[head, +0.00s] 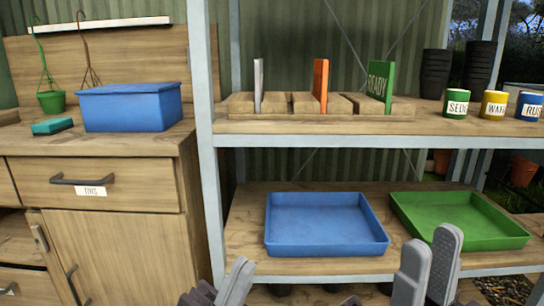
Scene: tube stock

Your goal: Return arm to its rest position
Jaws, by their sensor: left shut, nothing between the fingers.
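My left gripper (222,284) is at the bottom edge, left of centre, in front of the shelf unit. It is shut and empty, and its lower part is cut off by the frame. My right gripper (430,250) is at the bottom edge, right of centre, in front of the lower shelf.
The lower shelf (243,222) holds an empty blue tray (325,250) and green tray (500,242). The upper shelf (350,139) holds a wooden rack (250,114), labelled cups and dark pots. A workbench (105,143) with a blue box (130,108) stands left.

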